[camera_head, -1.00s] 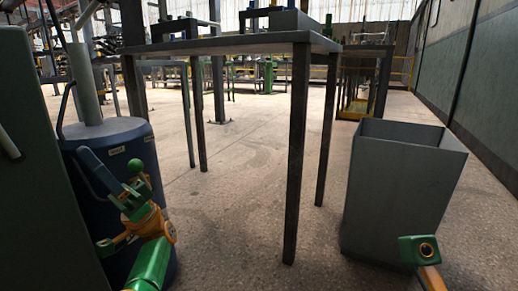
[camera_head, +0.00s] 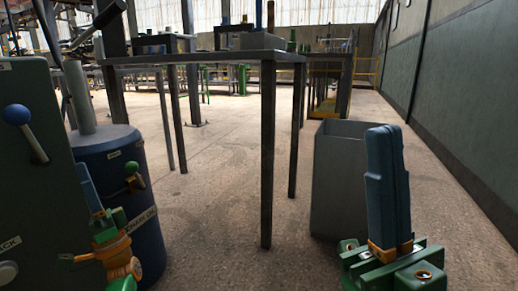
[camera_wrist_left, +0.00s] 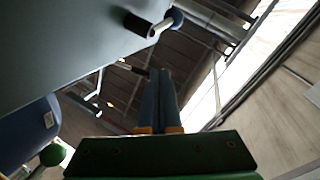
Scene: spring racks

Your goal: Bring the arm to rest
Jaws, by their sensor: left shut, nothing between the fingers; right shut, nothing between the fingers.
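My left gripper (camera_head: 86,182) is at the lower left of the head view, in front of a blue barrel (camera_head: 143,215). Its blue fingers point up and are together. In the left wrist view the left gripper (camera_wrist_left: 160,85) shows its two fingers side by side with nothing between them. My right gripper (camera_head: 383,140) stands at the lower right of the head view, its blue fingers pointing up, shut and empty. It covers part of a grey bin (camera_head: 340,185).
A grey-green cabinet (camera_head: 35,190) with a blue-knobbed lever (camera_head: 17,115) stands close on the left. A dark-legged table (camera_head: 200,57) stands ahead with items on top. A green knob (camera_head: 132,168) shows by the barrel.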

